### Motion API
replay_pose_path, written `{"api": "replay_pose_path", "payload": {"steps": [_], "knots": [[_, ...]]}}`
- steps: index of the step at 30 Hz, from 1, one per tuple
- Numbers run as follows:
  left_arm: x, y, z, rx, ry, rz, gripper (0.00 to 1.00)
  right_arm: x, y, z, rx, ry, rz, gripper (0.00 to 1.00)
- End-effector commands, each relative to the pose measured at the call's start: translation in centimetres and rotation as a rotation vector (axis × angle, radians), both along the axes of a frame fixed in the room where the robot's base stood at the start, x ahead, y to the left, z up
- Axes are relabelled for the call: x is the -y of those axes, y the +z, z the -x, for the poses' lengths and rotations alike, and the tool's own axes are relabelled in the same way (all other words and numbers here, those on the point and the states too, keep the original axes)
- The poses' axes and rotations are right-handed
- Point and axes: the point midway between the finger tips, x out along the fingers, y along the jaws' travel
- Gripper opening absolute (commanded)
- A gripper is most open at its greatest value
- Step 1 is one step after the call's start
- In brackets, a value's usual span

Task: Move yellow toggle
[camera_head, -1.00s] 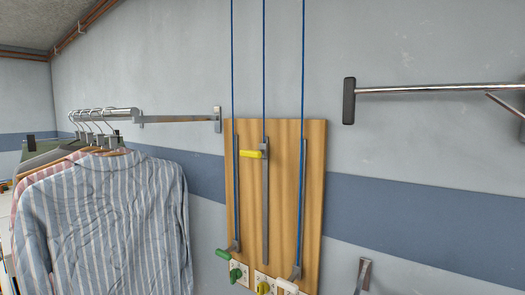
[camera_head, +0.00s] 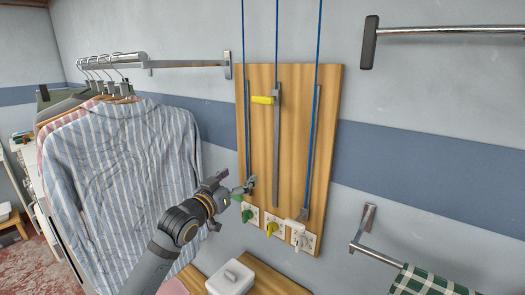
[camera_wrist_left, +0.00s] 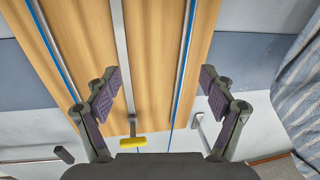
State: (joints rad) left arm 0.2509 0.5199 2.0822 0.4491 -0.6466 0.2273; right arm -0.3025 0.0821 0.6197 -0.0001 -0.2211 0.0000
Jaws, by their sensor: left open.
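The yellow toggle (camera_head: 262,100) is a short bar sticking out to the left near the top of the middle metal rail (camera_head: 277,150) on a wooden board (camera_head: 260,145). In the left wrist view, which looks upside down, the yellow toggle (camera_wrist_left: 132,142) shows at the bottom, outside the jaws. My left gripper (camera_head: 238,183) is in front of the board's lower left, well below the toggle and close to the green handle (camera_head: 237,197). Its two fingers (camera_wrist_left: 157,88) are spread apart with nothing between them. My right gripper is out of view.
Green (camera_head: 246,216), yellow (camera_head: 271,230) and white knobs line the board's bottom. Hanging shirts (camera_head: 120,170) are to the left. A metal bar (camera_head: 450,30) juts from the wall at upper right. A white box (camera_head: 231,278) sits below.

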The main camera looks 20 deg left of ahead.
Motion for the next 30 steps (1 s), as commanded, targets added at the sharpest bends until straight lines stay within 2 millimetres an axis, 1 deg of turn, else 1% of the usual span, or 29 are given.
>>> {"api": "replay_pose_path", "payload": {"steps": [1, 3, 4, 6, 7, 9, 12, 17, 20, 27, 30], "knots": [[0.6, 5.4, 0.8, 0.104, -0.033, 0.005, 0.83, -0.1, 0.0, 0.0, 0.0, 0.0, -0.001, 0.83], [1.5, 10.8, 2.2, 0.213, -0.079, 0.021, 0.83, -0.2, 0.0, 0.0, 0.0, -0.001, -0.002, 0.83], [1.9, 12.5, 2.8, 0.249, -0.094, 0.024, 0.83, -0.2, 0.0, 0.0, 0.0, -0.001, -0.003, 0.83], [2.5, 15.5, 4.0, 0.31, -0.124, 0.032, 0.83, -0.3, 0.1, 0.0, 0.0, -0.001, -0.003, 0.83], [2.6, 16.3, 4.4, 0.327, -0.133, 0.034, 0.83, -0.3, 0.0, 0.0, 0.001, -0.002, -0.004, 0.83], [2.9, 17.4, 4.9, 0.349, -0.145, 0.038, 0.83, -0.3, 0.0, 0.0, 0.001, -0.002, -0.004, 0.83], [3.0, 17.7, 5.0, 0.356, -0.15, 0.04, 0.83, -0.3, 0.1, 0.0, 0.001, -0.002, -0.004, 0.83], [3.1, 18.4, 4.1, 0.356, -0.145, 0.045, 0.83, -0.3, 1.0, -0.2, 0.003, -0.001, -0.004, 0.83], [3.6, 19.1, 2.9, 0.355, -0.147, 0.05, 0.83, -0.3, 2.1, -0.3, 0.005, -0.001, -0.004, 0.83], [5.2, 21.0, -1.4, 0.353, -0.148, 0.047, 0.83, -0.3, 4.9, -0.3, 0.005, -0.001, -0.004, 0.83], [5.7, 21.4, -2.8, 0.352, -0.147, 0.042, 0.83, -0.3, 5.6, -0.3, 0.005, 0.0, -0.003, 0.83]]}}
